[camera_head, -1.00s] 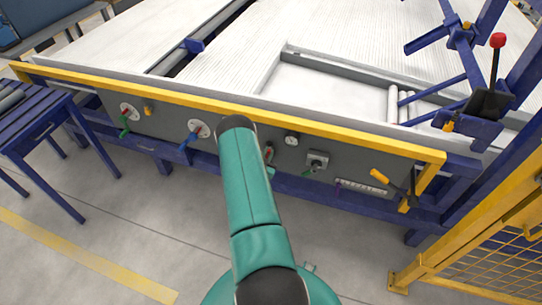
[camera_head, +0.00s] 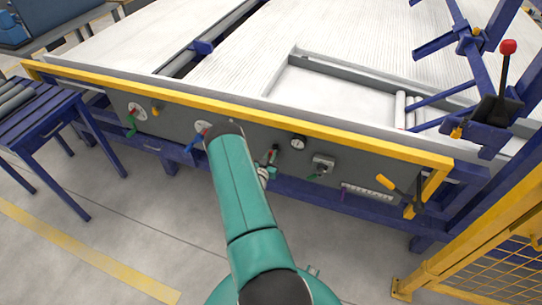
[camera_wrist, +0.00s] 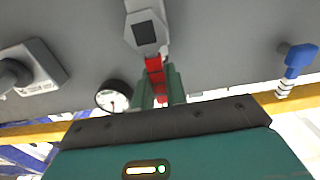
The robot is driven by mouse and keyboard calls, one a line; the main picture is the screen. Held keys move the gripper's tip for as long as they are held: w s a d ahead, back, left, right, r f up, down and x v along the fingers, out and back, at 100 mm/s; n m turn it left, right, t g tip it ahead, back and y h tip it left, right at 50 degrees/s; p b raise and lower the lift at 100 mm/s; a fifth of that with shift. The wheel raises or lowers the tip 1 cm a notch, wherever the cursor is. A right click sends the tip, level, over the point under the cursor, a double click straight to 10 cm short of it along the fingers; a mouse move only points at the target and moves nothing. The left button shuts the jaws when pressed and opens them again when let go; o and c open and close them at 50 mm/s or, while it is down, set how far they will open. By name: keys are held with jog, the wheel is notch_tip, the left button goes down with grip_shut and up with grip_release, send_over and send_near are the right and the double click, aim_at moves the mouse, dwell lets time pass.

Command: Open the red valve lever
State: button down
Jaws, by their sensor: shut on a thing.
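The red valve lever (camera_wrist: 155,78) shows in the wrist view, running down from a light metal valve body (camera_wrist: 146,28) on the grey panel. My gripper (camera_wrist: 158,88) is shut on the lever, with one green finger on each side of it. The lever's far end is partly hidden behind my dark gripper body. In the head view, a small part of the red lever (camera_head: 274,150) shows beside my gripper (camera_head: 269,160), just right of my teal arm. The arm hides part of the panel there.
A yellow rail (camera_head: 300,122) runs above the panel (camera_head: 240,125). A yellow fence (camera_head: 480,250) stands at right.

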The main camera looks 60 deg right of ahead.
jog(key=c, duration=1.4)
grip_release()
jog(key=shift+c, duration=0.2)
jog(key=s+a, duration=0.2)
jog(key=a, duration=1.1)
jog(key=shift+a, duration=0.4)
